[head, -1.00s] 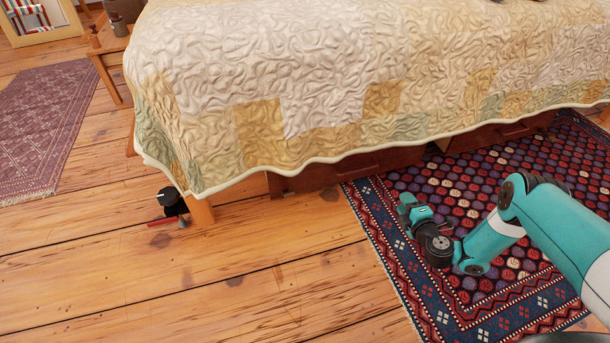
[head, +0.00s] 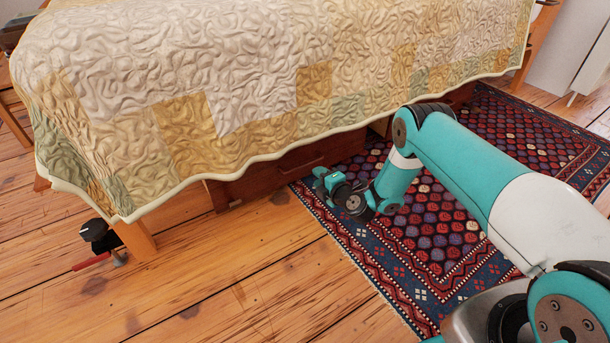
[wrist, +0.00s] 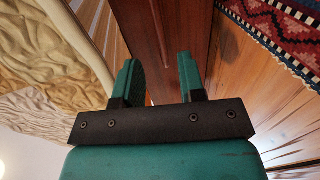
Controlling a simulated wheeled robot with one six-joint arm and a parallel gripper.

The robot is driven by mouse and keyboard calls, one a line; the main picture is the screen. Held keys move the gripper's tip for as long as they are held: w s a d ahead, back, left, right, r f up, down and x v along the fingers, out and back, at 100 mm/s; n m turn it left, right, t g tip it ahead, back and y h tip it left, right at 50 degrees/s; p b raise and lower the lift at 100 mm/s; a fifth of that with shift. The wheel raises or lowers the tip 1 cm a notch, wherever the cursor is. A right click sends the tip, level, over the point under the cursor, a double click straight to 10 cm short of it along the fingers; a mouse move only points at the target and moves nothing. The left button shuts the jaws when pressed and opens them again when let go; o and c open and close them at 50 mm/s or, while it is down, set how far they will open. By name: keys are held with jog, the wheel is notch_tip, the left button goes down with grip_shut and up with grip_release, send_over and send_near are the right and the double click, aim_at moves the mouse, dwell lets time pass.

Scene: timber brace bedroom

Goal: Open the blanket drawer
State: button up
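Under the bed's hanging quilt is a dark reddish-brown drawer front (head: 268,174), partly covered by the quilt's edge; it also shows in the wrist view (wrist: 185,25). A second drawer front sits further right under the bed, mostly hidden behind my arm and the quilt. I cannot tell from labels which is the blanket drawer. My gripper (head: 324,180) is low above the rug's edge, close to the right end of the left drawer front. In the wrist view my gripper (wrist: 158,68) has its two teal fingers apart and nothing clearly between them. Contact with the drawer cannot be told.
The quilt (head: 230,80) overhangs the drawers. A patterned rug (head: 440,240) lies in front at the right. A bed leg (head: 136,240) and a black clamp-like object with a red bar (head: 98,240) stand at the left. Bare floorboards (head: 210,290) are clear in front.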

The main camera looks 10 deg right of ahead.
aim_at(304, 165)
jog(key=b+x, duration=0.5)
jog(key=x, duration=0.3)
jog(key=shift+w+a+f, duration=0.15)
jog(key=shift+w, duration=0.2)
jog(key=shift+w+a+b, duration=0.1)
jog(key=shift+w+b, duration=0.2)
jog(key=shift+w, duration=0.05)
jog(key=shift+c, duration=0.2)
grip_shut()
